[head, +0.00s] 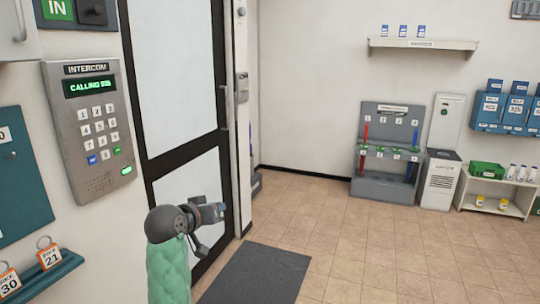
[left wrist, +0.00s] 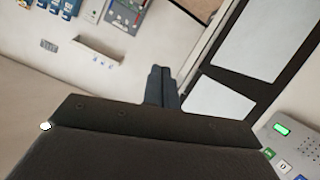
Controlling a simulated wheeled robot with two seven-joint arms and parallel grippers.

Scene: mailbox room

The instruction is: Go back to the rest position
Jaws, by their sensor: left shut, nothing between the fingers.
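My left gripper (head: 212,213) is in front of the glazed door in the head view, at the end of my green-sleeved arm. It is shut and empty, apart from everything around it. In the left wrist view its two fingers (left wrist: 161,88) lie together at the middle. The intercom panel (head: 90,128) is on the wall at the left, with its screen reading "CALLING" and a number. A corner of the intercom (left wrist: 295,145) also shows at the lower right of the left wrist view. My right gripper is not in view.
A black-framed glass door (head: 175,70) stands behind the gripper, with a dark mat (head: 258,275) on the floor. A key-tag ledge (head: 45,275) is at the lower left. A grey rack (head: 366,190) and white shelf (head: 492,205) stand at the back. The tiled floor between is clear.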

